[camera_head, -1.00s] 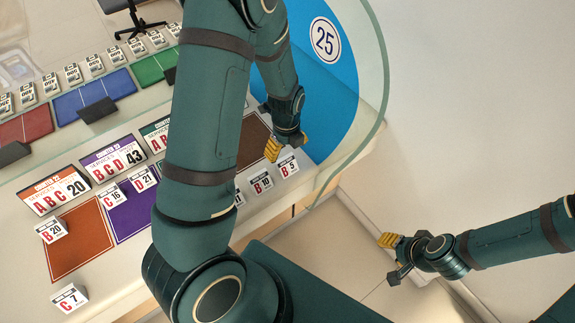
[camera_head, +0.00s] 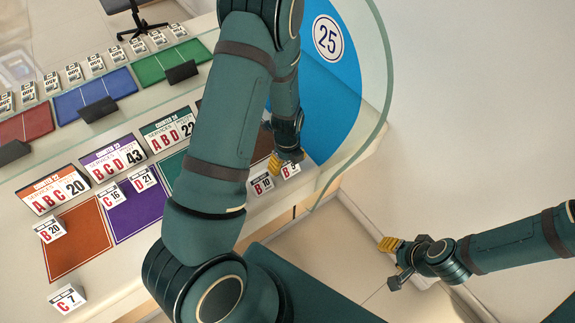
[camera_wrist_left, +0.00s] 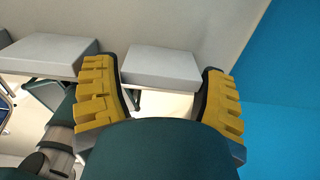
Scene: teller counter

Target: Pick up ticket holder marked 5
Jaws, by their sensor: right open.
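The ticket holder marked 5 (camera_head: 291,170) is a small white block with a red B, at the right end of the counter's front row. My left gripper (camera_head: 287,157) is just behind it and partly covers its top in the head view. In the left wrist view my left gripper (camera_wrist_left: 160,98) is open, with yellow pads apart. A plain pale block (camera_wrist_left: 160,67), apparently this holder, stands between and slightly beyond the pads; I cannot tell whether they touch it. My right gripper (camera_head: 390,244) is open and empty, low at the right, away from the counter.
The ticket holder marked 10 (camera_head: 261,184) stands close to the left of 5; a similar pale block (camera_wrist_left: 48,56) shows in the left wrist view. A curved glass panel (camera_head: 388,85) and a blue panel (camera_head: 340,75) stand just to the right. Several signs and mats fill the left.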

